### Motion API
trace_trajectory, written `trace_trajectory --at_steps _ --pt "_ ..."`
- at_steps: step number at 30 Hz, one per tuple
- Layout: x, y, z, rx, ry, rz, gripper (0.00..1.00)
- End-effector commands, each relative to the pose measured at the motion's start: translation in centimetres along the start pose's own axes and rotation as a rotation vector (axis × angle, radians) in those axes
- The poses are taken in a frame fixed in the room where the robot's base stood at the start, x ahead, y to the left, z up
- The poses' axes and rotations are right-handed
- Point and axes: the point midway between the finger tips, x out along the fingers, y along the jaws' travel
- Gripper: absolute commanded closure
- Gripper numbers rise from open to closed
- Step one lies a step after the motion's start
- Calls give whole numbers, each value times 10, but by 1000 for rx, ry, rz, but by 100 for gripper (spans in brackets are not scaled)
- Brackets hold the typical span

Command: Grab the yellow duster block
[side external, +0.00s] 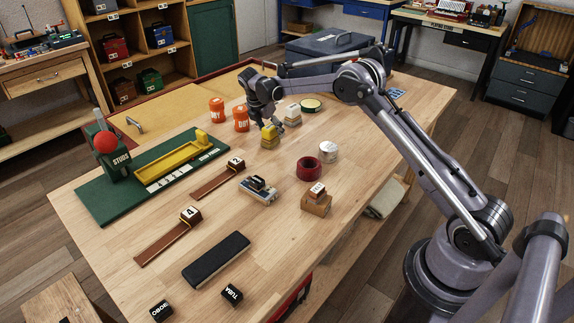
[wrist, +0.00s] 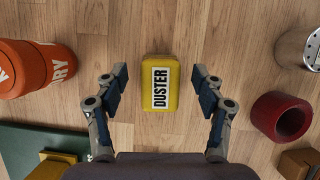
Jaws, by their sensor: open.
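The yellow duster block (side external: 269,141) stands on the wooden table, toward the back middle in the side view. In the wrist view the block (wrist: 173,103) shows from above, with a white label reading DUSTER. My gripper (wrist: 160,82) is open and empty, with one finger to the left of the block and one to the right. There is a clear gap on both sides, and neither finger appears to touch it. In the side view my gripper (side external: 264,118) hangs just above the block. The exact height of the fingertips is hard to tell.
The green board (side external: 107,202) is farther left.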

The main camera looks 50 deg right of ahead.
Motion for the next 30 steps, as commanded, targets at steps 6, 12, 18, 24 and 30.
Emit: trace_trajectory --at_steps 6,12,18,24,30 --pt "30 0 -1 1 0 0 31" --pt "33 0 -1 0 0 0 31" --pt "33 0 -1 0 0 0 72" --pt "33 0 -1 1 0 0 92" --pt "32 0 0 1 0 0 92"
